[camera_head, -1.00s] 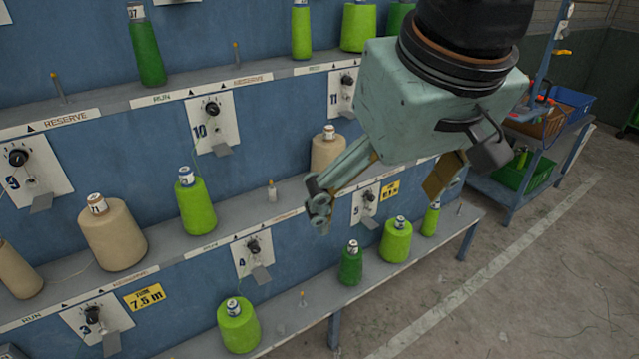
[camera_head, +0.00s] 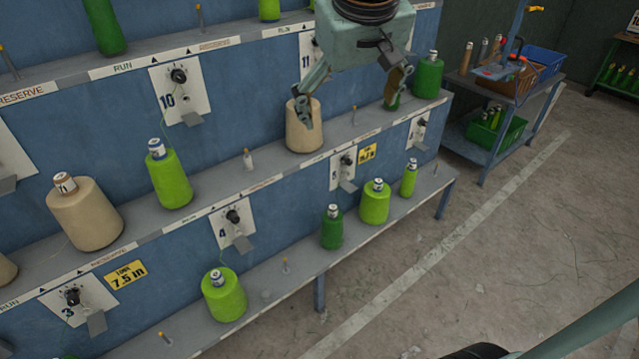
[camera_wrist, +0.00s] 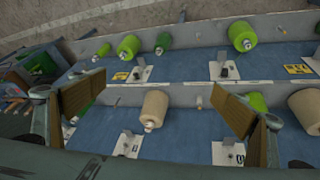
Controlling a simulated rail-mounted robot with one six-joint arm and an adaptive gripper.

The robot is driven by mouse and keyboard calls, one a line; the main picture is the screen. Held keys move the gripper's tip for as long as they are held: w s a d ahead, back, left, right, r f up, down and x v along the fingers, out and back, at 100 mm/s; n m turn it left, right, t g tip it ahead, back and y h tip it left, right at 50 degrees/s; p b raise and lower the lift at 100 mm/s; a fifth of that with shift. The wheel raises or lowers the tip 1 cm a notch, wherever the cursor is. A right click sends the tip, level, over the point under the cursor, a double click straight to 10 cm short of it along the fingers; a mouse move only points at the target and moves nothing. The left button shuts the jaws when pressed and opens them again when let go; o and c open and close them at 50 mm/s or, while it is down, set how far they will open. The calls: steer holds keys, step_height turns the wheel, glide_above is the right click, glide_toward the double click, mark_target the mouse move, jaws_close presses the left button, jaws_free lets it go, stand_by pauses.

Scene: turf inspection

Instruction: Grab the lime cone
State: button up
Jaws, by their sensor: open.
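Several lime cones stand on the rack. One (camera_head: 170,178) is on the middle shelf, left of centre. On the lower shelf are a lime cone (camera_head: 224,297), another (camera_head: 375,203) further right, and a slim lime one (camera_head: 409,178) at the far end. My gripper (camera_head: 350,95) is open and empty, over the right part of the middle shelf; one finger overlaps the tan cone (camera_head: 304,128) in the head view. In the wrist view, the tan cone (camera_wrist: 154,109) appears between the fingers, and a lime cone (camera_wrist: 257,103) is partly hidden by the right finger.
A dark green cone (camera_head: 332,228) stands close to the lime ones on the lower shelf. Another green cone (camera_head: 428,76) is at the middle shelf's right end. Thin pegs and knob panels (camera_head: 180,90) line the rack. A cart (camera_head: 500,110) stands at the right; the floor before it is open.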

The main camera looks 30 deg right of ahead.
steer(key=w+d+f, duration=1)
steer(key=w+d, duration=0.3)
steer(key=w, duration=0.3)
steer(key=m+t+y+b, duration=0.1)
steer(key=t+b, duration=0.1)
steer(key=b, duration=0.1)
glide_above(379, 192)
steer(key=s+a, duration=0.1)
steer(key=s, duration=0.4)
step_height(379, 192, down, 49)
steer(key=shift+a+f, duration=0.1)
steer(key=shift+f, duration=0.15)
steer(key=shift+w, duration=0.1)
steer(key=shift+b+x, duration=0.8)
steer(key=shift+x, duration=3.45)
